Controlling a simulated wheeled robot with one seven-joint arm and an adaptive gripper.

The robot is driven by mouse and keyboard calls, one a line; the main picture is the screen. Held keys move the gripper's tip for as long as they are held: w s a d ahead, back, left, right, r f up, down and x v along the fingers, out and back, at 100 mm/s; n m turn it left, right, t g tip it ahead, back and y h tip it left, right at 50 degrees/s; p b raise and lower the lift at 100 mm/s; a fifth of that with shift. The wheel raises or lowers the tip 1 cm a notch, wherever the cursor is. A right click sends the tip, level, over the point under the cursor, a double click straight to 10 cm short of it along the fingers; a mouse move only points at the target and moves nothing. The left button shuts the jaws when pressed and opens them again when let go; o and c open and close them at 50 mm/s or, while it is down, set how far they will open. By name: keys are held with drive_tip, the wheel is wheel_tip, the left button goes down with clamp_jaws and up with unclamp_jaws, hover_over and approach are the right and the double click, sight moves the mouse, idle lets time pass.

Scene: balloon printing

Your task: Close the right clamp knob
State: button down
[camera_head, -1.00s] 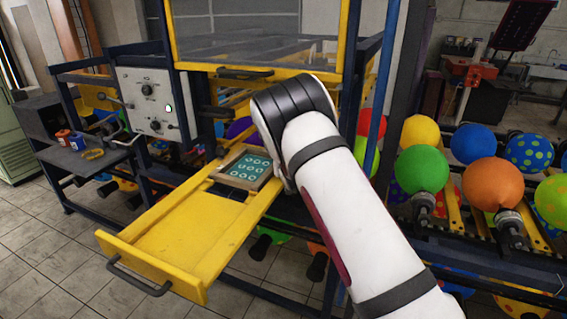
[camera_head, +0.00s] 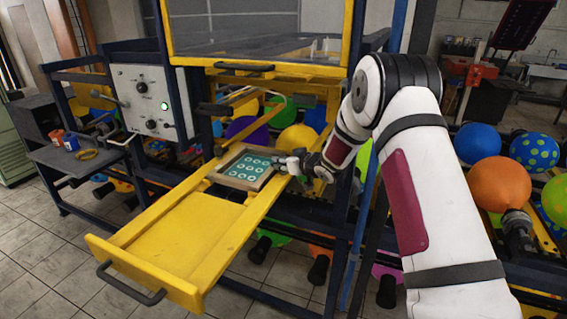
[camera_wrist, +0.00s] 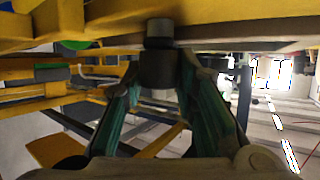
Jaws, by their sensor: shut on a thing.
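The right clamp knob (camera_wrist: 158,68) is a dark cylinder with a lighter top, under a yellow beam in the wrist view. My gripper (camera_wrist: 158,88) has its two green-padded fingers closed around the knob from both sides. In the head view my gripper (camera_head: 284,163) is at the right edge of the framed printing screen (camera_head: 247,168), beside the yellow drawer rail. The knob is too small and covered to make out in the head view. The screen has a teal face with several pale rings and sits in the pulled-out yellow drawer (camera_head: 190,235).
A control panel (camera_head: 150,100) stands left of the drawer. A small shelf (camera_head: 75,157) with cups is farther left. Balloons on holders, such as an orange one (camera_head: 497,184), stand to the right. The yellow-framed window (camera_head: 257,35) is above. Open floor lies at lower left.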

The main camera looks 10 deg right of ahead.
drive_tip(key=shift+s+a+f, duration=0.1)
drive_tip(key=c, duration=1.2)
unclamp_jaws()
drive_tip(key=shift+c, duration=0.2)
drive_tip(key=v, duration=1.2)
